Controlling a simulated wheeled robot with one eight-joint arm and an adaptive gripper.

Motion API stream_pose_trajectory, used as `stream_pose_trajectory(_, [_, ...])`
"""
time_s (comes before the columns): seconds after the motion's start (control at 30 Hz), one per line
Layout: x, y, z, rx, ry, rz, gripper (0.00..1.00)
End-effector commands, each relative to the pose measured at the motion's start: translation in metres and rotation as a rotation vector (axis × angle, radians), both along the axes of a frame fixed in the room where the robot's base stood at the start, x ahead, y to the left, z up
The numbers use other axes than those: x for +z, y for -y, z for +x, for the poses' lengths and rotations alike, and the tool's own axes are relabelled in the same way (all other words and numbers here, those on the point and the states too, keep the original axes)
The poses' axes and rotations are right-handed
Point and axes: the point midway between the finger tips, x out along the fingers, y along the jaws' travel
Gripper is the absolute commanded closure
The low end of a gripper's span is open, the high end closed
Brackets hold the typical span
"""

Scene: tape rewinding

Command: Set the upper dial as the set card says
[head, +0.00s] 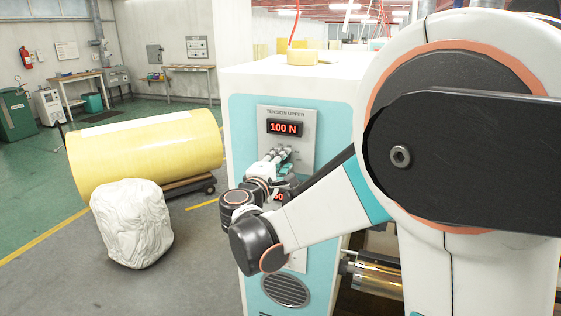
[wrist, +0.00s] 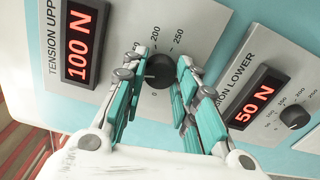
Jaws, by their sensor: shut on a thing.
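The upper dial (wrist: 158,72) is a round black knob on the grey "TENSION UPPER" panel (head: 300,116). My gripper (wrist: 160,66) has its teal and grey fingers on both sides of the knob, shut on it. The scale around it shows 200 and 250, and a 0; other marks are hidden by the fingers. In the head view my gripper (head: 279,153) covers the dial. The upper display (head: 284,128) reads 100 N in red, also in the wrist view (wrist: 80,42). I cannot make out a set card in either view.
The lower display (wrist: 254,104) reads 50 N, with its own black lower dial (wrist: 294,116) close to my fingers. A tape roll (head: 302,57) lies on the machine. A big yellow roll (head: 146,150) and a white wrapped bundle (head: 132,225) stand left.

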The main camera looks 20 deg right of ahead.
Motion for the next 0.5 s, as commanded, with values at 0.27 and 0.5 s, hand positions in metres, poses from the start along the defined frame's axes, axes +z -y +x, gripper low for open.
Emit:
stream_pose_trajectory(0.27, [-0.0011, -0.0005, -0.0004, 0.001, -0.035, -0.044, 0.97])
stream_pose_trajectory(0.5, [-0.0013, -0.0005, -0.0005, 0.001, -0.038, -0.048, 0.97])
